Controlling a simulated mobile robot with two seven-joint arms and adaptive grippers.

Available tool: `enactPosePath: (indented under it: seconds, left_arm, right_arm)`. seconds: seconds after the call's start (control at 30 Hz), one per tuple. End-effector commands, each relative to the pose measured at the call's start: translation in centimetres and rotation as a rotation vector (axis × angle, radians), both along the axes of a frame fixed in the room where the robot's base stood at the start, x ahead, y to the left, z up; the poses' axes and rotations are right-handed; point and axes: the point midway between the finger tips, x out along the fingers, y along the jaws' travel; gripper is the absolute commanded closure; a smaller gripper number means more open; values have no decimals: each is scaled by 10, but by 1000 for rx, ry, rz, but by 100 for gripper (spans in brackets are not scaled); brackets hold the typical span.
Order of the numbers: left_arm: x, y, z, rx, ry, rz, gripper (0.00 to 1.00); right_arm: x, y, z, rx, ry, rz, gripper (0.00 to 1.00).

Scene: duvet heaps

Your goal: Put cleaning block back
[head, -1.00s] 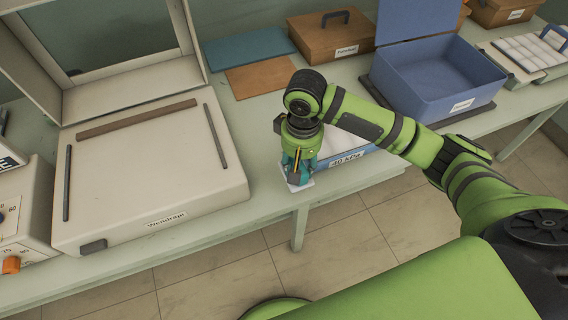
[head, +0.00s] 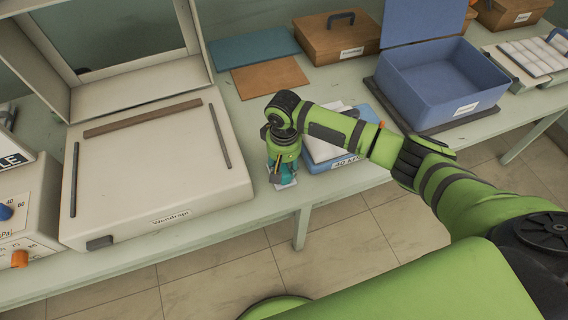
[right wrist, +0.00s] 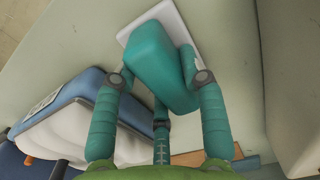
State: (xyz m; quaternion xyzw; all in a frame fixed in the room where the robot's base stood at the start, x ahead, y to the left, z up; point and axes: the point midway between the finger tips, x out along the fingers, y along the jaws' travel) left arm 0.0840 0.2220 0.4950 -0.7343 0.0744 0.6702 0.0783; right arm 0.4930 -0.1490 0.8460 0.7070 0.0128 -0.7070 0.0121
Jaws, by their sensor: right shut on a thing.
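The teal cleaning block (right wrist: 160,65) is between the fingers of my right gripper (right wrist: 155,85) in the right wrist view. A flat white plate (right wrist: 168,22) shows at its far end; I cannot tell whether it touches the table. In the head view my right gripper (head: 283,172) points down near the bench's front edge, shut on the block. There the block is mostly hidden by the fingers, and the white plate (head: 287,185) shows below them. My left gripper is not in view.
A large pale device (head: 150,185) stands left of the gripper. A blue-edged tray (head: 345,163) with a white top is close on the right. Behind are an orange-brown board (head: 270,77), a teal board (head: 252,48), a wooden case (head: 325,42) and an open blue box (head: 445,88).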

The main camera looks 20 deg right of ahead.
Motion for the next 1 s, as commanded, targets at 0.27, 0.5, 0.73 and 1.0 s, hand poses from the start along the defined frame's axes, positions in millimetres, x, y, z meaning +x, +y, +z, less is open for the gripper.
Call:
enactPosePath:
  seconds: [0.27, 0.5, 0.73, 1.0]
  left_arm:
    - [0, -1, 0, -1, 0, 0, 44]
    - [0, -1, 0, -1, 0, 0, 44]
    - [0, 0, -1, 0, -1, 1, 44]
    - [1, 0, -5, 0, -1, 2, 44]
  right_arm:
    - [0, 0, -3, 0, 0, 0, 34]
    - [0, 0, -3, 0, 0, 0, 34]
    - [1, 0, 6, 1, -2, -1, 34]
    - [1, 0, 60, 1, -5, 1, 34]
